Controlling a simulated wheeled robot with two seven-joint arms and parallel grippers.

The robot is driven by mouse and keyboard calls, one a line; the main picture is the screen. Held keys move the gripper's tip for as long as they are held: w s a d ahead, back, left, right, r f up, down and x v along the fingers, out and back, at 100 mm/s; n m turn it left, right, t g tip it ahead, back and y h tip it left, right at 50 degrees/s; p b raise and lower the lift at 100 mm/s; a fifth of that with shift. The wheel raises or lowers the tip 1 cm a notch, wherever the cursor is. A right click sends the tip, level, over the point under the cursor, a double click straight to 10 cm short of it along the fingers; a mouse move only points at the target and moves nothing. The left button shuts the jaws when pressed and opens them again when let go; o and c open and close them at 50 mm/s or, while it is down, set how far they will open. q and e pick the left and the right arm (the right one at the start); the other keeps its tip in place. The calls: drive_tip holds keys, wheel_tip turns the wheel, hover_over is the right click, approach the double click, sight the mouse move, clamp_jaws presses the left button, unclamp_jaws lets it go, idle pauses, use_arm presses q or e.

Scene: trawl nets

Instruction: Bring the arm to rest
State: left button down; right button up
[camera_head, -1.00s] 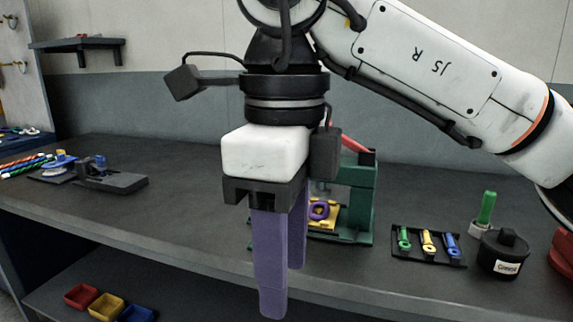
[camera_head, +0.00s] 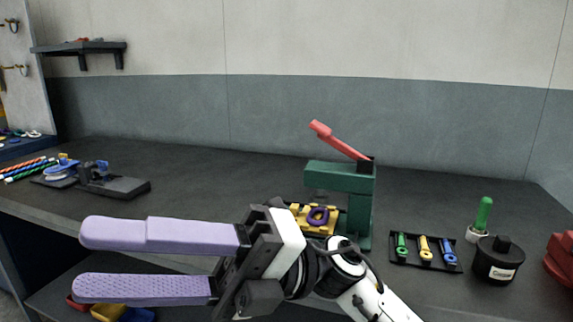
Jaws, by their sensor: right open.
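My right gripper (camera_head: 85,262) is in front of the bench's front edge, low in the head view. Its two purple fingers point left and stand apart, with nothing between them. Its white and black arm (camera_head: 375,300) comes in from the bottom, right of centre. My left gripper is not in view.
A green press (camera_head: 345,190) with a red lever stands on the dark bench (camera_head: 230,185), a yellow block with a purple ring at its base. To its right are a tool tray (camera_head: 425,265), a black pot (camera_head: 499,262) and a green-handled tool (camera_head: 483,215). Coloured bins (camera_head: 110,313) sit below.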

drive_tip(key=w+d+f+m+t+y, duration=0.2)
drive_tip(key=w+d+f+m+t, duration=0.3)
drive_tip(key=m+t, duration=0.55)
drive_tip(key=w+d+f+m+t+y, duration=0.1)
drive_tip(key=w+d+m+t+y, duration=0.1)
drive_tip(key=w+m+t, duration=0.75)
drive_tip(key=w+d+f+m+t+h+p, duration=0.1)
drive_tip(key=d+f+m+t+h, duration=0.4)
drive_tip(key=f+m, duration=0.3)
drive_tip(key=w+d+f+m+t+h+p, duration=0.1)
drive_tip(key=w+d+f+m+t+h, duration=0.1)
drive_tip(key=d+f+m+t+h, duration=0.4)
wheel_tip(320, 180, down, 13)
drive_tip(key=s+d+m+g+h, duration=0.3)
drive_tip(key=m+g+h, duration=0.1)
drive_tip(key=m+h, duration=0.15)
drive_tip(key=s+d+f+m+g+h, duration=0.1)
drive_tip(key=s+d+f+g, duration=0.3)
drive_tip(key=s+f, duration=0.5)
drive_tip(key=s+d+f+m+g+h, duration=0.2)
drive_tip(key=s+d+f+g+h, duration=0.1)
drive_tip(key=s+f, duration=0.6)
drive_tip(key=shift+d+f+g+h+p, duration=0.4)
drive_tip(key=shift+d+f, duration=0.15)
drive_tip(key=shift+f, duration=0.2)
drive_tip(key=shift+m, duration=0.25)
